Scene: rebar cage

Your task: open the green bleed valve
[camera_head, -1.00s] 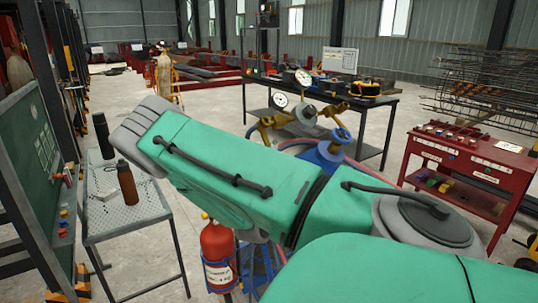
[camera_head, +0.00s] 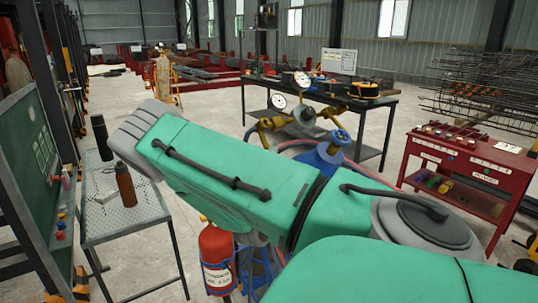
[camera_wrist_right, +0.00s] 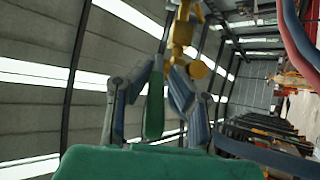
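In the right wrist view, a green handle (camera_wrist_right: 155,105) hangs below a brass fitting (camera_wrist_right: 182,35); it looks like the green bleed valve's lever. My right gripper (camera_wrist_right: 164,80) has its two grey fingers on either side of this handle, with a narrow gap showing at the right finger. Contact at the left finger is unclear. In the head view, a brass regulator with gauges (camera_head: 302,79) sits above a blue cylinder top (camera_head: 322,157). My green right arm hides the lower part, and the green handle and fingertips cannot be made out there. My left gripper is out of view.
A red fire extinguisher (camera_head: 216,258) stands just below my arm. A red cart (camera_head: 465,165) is at right, and a black workbench (camera_head: 375,105) stands behind the regulator.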

